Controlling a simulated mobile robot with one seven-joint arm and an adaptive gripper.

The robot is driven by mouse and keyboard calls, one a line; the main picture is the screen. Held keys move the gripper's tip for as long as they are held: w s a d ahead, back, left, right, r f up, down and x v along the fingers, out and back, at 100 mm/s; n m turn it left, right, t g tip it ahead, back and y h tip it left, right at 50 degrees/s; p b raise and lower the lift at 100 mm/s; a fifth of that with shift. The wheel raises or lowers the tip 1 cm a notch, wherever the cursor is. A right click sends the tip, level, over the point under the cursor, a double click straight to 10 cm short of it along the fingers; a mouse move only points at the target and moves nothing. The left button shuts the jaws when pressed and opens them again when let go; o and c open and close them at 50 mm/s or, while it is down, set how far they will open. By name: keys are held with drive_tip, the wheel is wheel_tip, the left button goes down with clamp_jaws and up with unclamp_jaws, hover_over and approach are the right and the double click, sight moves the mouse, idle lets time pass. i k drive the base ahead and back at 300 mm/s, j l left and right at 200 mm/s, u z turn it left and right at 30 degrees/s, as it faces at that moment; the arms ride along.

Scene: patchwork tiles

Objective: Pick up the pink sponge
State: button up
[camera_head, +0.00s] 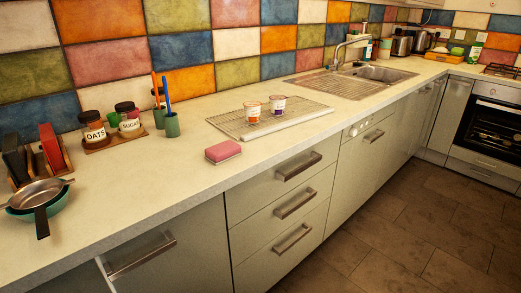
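A pink sponge (223,151) lies flat on the pale countertop (150,195), close to its front edge. It is a small block with a pink top and a darker lower side. Nothing touches it, and it sits a little in front of and left of a drying rack (290,124). My gripper is not in view.
Two small tubs (253,111) stand on the rack. Behind the sponge are a green cup (172,126) with utensils and the oats (93,127) and sugar (129,117) jars. A pan (40,195) sits at left. Counter around the sponge is clear.

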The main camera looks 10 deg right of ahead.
sight(219, 153)
drive_tip(key=i+l, duration=0.45)
drive_tip(key=l, duration=0.3)
drive_tip(key=i+l, duration=0.25)
drive_tip(key=i+l+u, duration=0.1)
drive_tip(key=i+l, duration=0.15)
drive_tip(key=l, duration=0.25)
drive_tip(key=i+l, duration=0.2)
drive_tip(key=l, duration=0.2)
